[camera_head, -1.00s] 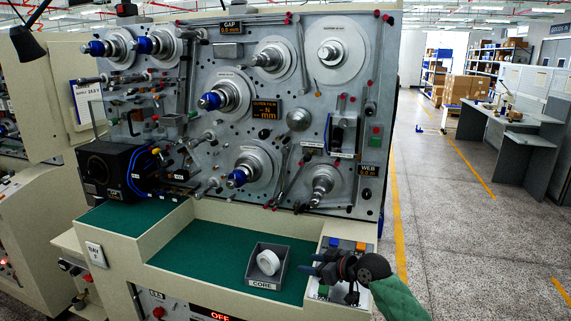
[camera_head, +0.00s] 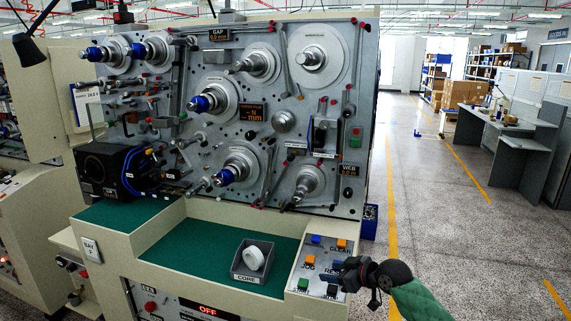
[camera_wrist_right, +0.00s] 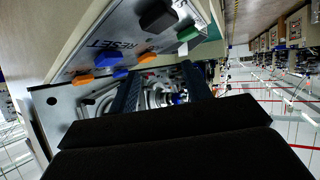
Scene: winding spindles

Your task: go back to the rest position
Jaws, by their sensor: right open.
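My right gripper (camera_head: 343,274) shows at the lower right of the head view, at the right edge of the button panel (camera_head: 303,269). Its dark fingers overlap part of the panel in the picture; I cannot tell whether they touch it. In the right wrist view the two fingers (camera_wrist_right: 160,88) stand apart with nothing between them. Panel buttons show beyond them, among them a green button (camera_wrist_right: 190,33) and an orange button (camera_wrist_right: 82,80). My left gripper is not in view.
The winding machine (camera_head: 270,120) with its spindles fills the middle. A grey tray marked CORE (camera_head: 239,272) holds a white ring (camera_head: 254,257) on the green shelf (camera_head: 190,252). A blue bin (camera_head: 370,220) stands beside the machine. Open floor (camera_head: 430,215) lies to the right.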

